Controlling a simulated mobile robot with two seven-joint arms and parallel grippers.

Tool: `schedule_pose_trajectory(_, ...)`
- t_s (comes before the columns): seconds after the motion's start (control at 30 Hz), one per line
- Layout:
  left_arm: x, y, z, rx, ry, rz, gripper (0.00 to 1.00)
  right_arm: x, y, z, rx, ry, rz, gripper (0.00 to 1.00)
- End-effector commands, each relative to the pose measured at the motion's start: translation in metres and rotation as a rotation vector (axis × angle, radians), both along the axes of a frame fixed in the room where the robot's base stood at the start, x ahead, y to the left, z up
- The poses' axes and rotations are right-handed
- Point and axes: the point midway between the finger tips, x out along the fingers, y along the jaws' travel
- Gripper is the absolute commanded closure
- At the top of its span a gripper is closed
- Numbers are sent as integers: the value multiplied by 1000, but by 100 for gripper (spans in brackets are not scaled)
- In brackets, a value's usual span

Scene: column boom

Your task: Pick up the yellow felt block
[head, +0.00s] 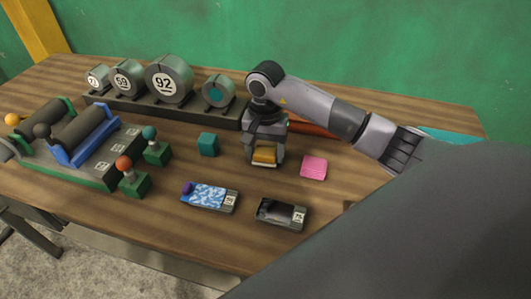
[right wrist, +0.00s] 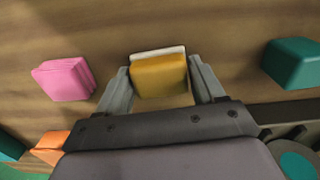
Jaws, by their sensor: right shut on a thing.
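The yellow felt block (head: 264,155) is between the fingers of my right gripper (head: 264,162) in the middle of the table. In the right wrist view the yellow felt block (right wrist: 159,76) sits between the two grey fingers of the right gripper (right wrist: 160,84), with a whitish strip along its far edge. The right gripper is shut on it, pointing down. I cannot tell whether the block touches the table. My left gripper is not in view.
A pink block (head: 313,167) lies right of the gripper and a teal block (head: 208,144) left of it. Two phone-like items, one blue-patterned (head: 207,196) and one dark (head: 281,213), lie in front. A rack of numbered cylinders (head: 168,80) stands behind.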

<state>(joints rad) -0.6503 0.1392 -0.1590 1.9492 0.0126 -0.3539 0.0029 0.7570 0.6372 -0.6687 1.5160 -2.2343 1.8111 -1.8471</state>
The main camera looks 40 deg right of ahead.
Motion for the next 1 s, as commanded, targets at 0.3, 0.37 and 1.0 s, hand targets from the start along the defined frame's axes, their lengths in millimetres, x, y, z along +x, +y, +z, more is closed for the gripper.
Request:
schedule_pose_trajectory(0.3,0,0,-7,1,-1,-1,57,2,-1,61,-1,-9,1,64)
schedule_pose_trajectory(0.37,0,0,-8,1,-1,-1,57,1,-1,77,-1,-9,1,64)
schedule_pose_trajectory(1.0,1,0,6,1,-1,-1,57,0,0,185,-1,-2,1,64)
